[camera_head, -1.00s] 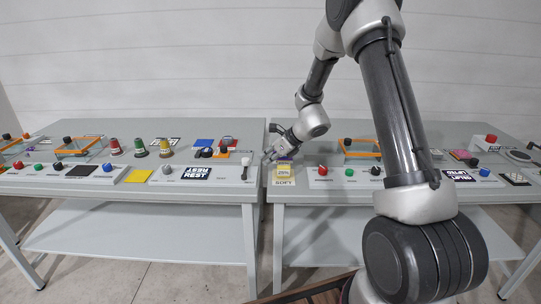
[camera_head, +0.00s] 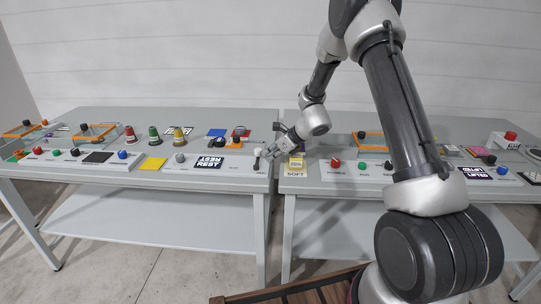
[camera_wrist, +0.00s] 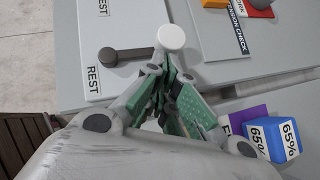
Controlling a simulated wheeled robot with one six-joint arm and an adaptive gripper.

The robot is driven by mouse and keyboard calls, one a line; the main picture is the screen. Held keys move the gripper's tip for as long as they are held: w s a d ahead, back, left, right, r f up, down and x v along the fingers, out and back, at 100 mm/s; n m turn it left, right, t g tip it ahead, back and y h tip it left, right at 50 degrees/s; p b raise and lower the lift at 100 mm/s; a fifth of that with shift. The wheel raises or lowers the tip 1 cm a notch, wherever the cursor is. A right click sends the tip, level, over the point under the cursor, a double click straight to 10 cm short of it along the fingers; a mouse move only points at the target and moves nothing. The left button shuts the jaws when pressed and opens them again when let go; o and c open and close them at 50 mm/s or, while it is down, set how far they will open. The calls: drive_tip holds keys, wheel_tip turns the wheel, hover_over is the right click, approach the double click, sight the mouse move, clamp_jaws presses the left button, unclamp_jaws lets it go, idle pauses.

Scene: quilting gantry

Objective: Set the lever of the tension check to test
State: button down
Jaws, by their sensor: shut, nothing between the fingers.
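The lever (camera_wrist: 130,54) is a dark bar with a round dark pivot and a white round knob (camera_wrist: 172,37) at its right end in the wrist view. A REST label (camera_wrist: 92,80) lies beside its pivot. In the head view the lever's white knob (camera_head: 258,152) stands at the right end of the left table's front panel. A TENSION CHECK label (camera_wrist: 238,28) is on the plate to the right in the wrist view. My gripper (camera_wrist: 165,72) is shut and empty, its fingertips right by the knob; I cannot tell whether they touch it. It also shows in the head view (camera_head: 270,155).
A blue and white 65% block (camera_wrist: 272,139) and a purple patch lie right of my gripper. A yellow block (camera_head: 296,163) stands on the right table, across a narrow gap.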

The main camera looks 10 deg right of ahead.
sight(257, 150)
drive_tip(key=shift+w+a+n, duration=0.15)
drive_tip(key=shift+w+n, duration=0.1)
drive_tip(key=shift+n, duration=0.15)
drive_tip(key=shift+w+a+n+g+y, duration=0.25)
drive_tip(key=shift+w+n+g+y, duration=0.15)
drive_tip(key=shift+n+g, duration=0.25)
drive_tip(key=shift+w+a+n+g+y, duration=0.25)
drive_tip(key=shift+n+g+y, duration=0.2)
drive_tip(key=shift+n, duration=0.3)
drive_tip(key=shift+w+a+n+g, duration=0.4)
drive_tip(key=shift+n+g, duration=0.3)
drive_tip(key=shift+n, duration=0.2)
drive_tip(key=a+n+g, duration=0.1)
drive_tip(key=n+g, duration=0.1)
drive_tip(key=n, duration=0.1)
drive_tip(key=shift+w+a+g+y, duration=0.35)
drive_tip(key=shift+w+a+g, duration=0.05)
drive_tip(key=shift+a, duration=0.3)
drive_tip(key=shift+w+a, duration=0.1)
